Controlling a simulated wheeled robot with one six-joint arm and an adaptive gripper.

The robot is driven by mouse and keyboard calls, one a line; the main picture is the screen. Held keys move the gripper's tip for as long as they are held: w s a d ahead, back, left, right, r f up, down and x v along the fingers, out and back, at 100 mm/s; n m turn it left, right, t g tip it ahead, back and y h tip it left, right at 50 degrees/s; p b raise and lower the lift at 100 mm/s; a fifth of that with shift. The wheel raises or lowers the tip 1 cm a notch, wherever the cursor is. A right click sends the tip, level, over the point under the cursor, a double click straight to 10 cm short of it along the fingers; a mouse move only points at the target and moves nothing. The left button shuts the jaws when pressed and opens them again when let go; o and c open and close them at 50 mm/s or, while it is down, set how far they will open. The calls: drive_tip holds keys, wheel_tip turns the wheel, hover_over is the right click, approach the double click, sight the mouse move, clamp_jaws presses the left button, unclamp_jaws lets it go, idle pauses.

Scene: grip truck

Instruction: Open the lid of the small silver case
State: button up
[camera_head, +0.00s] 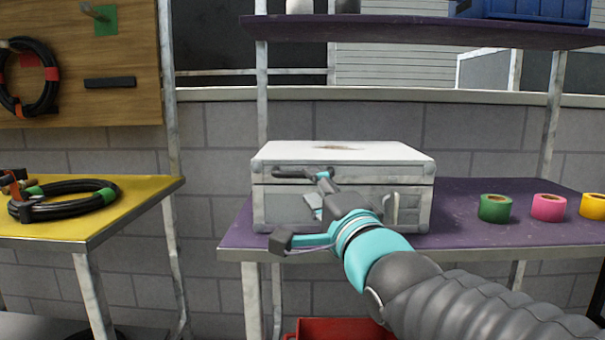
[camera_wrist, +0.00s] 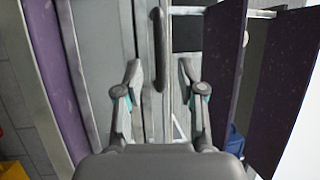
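The small silver case (camera_head: 342,155) stands closed on the purple shelf, its lid down. It has a pale top, grey metal edges and a latch on the right of its front. A dark bar-shaped handle (camera_wrist: 158,48) runs along its front in the wrist view. My gripper (camera_head: 300,207) is in front of the case, covering part of its front face. In the wrist view my gripper (camera_wrist: 158,72) has its two fingers spread, one on each side of the line of the handle. Nothing is held. Whether a finger touches the case is unclear.
The purple shelf (camera_head: 470,225) carries green (camera_head: 494,208), pink (camera_head: 547,207) and yellow (camera_head: 594,206) tape rolls right of the case. Another purple shelf (camera_head: 420,31) hangs above. A yellow table (camera_head: 125,205) with a coiled cable stands left. A red box (camera_head: 340,329) is below.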

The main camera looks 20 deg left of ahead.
sight(304, 177)
drive_tip(key=x, duration=0.5)
drive_tip(key=shift+w+a+p, duration=0.25)
drive_tip(key=shift+w+p, duration=0.05)
clamp_jaws()
